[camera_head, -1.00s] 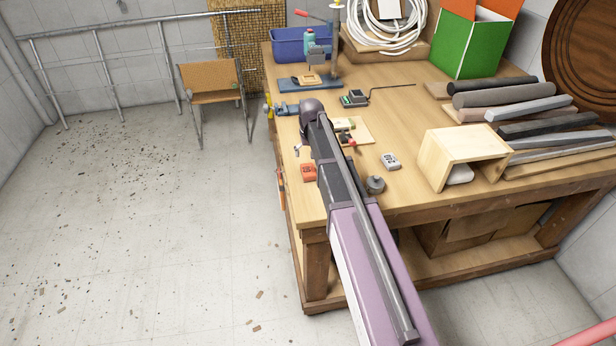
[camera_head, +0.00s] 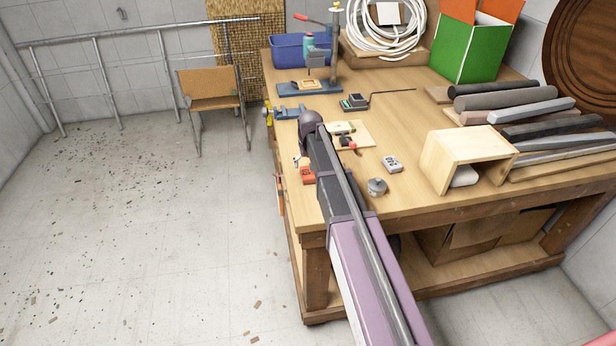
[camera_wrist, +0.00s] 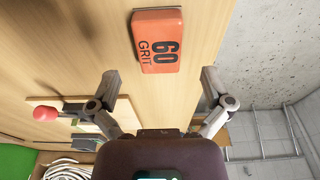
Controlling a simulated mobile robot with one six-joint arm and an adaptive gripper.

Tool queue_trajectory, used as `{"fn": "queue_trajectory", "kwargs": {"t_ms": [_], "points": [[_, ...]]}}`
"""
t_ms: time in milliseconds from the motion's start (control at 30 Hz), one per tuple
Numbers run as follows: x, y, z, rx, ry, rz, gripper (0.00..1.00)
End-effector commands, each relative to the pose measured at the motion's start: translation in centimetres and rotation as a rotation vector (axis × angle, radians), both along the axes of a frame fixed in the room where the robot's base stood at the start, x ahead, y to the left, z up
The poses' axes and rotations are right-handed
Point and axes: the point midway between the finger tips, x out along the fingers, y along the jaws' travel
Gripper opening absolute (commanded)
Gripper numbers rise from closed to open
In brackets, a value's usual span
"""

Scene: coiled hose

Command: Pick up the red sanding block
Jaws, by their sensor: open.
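The red sanding block (camera_head: 308,175) lies on the wooden workbench near its left edge, just left of my arm in the head view. In the wrist view the block (camera_wrist: 158,41) shows "60 GRIT" on its upper face and lies flat on the wood. My gripper (camera_wrist: 158,88) is open and empty, its two fingers spread apart. The block is beyond the fingertips, roughly centred between them, and not touched.
A grey block (camera_head: 392,164) and a round grey piece (camera_head: 377,187) sit right of my arm. A wooden box (camera_head: 462,158) stands further right. A vise (camera_head: 290,112) is at the left edge. The bench edge drops to the floor close beside the block.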

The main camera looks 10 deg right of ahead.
Motion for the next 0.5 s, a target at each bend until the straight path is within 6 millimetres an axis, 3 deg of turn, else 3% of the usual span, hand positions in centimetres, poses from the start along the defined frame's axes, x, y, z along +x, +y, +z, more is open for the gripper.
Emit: {"fn": "queue_trajectory", "kwargs": {"t_ms": [267,500], "points": [[0.1,0.0,-0.3,0.0,0.0,0.001,1.0],[0.5,0.0,-1.8,0.0,0.0,0.001,1.0]]}}
